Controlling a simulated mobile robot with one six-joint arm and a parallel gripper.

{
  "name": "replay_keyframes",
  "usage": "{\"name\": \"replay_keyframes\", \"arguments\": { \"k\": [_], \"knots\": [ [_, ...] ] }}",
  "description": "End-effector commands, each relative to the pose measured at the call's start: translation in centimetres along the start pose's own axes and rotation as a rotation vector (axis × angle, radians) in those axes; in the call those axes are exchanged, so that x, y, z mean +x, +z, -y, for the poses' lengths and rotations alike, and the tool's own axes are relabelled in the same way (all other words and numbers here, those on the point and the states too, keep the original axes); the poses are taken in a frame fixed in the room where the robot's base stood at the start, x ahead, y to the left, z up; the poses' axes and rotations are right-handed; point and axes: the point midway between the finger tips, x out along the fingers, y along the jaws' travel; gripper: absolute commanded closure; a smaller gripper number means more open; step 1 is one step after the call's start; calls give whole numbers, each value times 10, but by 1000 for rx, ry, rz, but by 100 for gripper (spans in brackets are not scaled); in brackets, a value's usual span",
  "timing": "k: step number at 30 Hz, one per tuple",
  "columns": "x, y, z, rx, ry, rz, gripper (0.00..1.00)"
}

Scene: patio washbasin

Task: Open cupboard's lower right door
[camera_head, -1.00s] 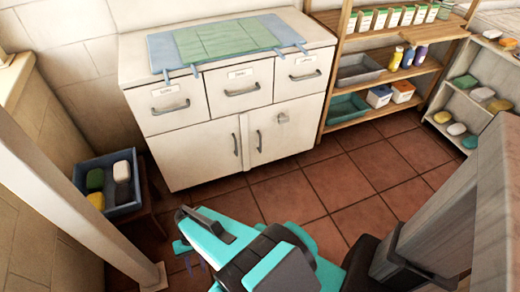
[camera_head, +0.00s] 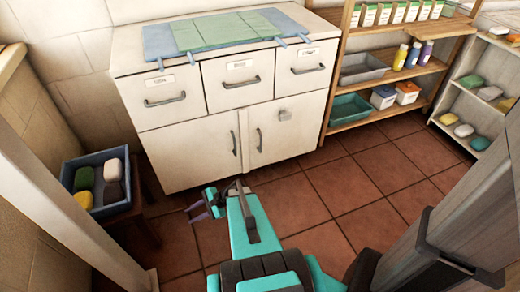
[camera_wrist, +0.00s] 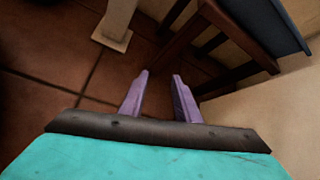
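The white cupboard (camera_head: 185,128) stands against the wall in the head view. Its lower right door (camera_head: 295,125) is shut, with a dark vertical handle (camera_head: 259,141) near its left edge and a small latch-like fitting at the upper middle. The lower left door (camera_head: 188,153) is shut too. My gripper (camera_head: 194,212) is low in front of the cupboard, left of the right door and apart from it. In the wrist view, its two purple fingers (camera_wrist: 159,95) are spread with nothing between them. The cupboard does not show in the wrist view.
A blue crate (camera_head: 98,210) of soaps sits on a dark stool (camera_head: 146,203) at left, beside a pale post (camera_head: 70,215). A wooden shelf (camera_head: 385,77) stands right of the cupboard. Tiled floor (camera_head: 340,185) before the right door is clear.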

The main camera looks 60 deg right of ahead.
Motion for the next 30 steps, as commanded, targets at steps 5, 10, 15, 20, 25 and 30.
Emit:
{"name": "replay_keyframes", "arguments": {
  "k": [5, 10, 15, 20, 25, 30],
  "knots": [
    [-31, -53, 40, 164, -206, 9, 71],
    [-75, -99, 72, 310, -402, 31, 71],
    [-128, -148, 97, 448, -600, 62, 71],
    [-188, -195, 110, 565, -790, 104, 71],
    [-257, -242, 113, 675, -992, 158, 71],
    [-315, -276, 107, 749, -1147, 211, 71]
  ]
}}
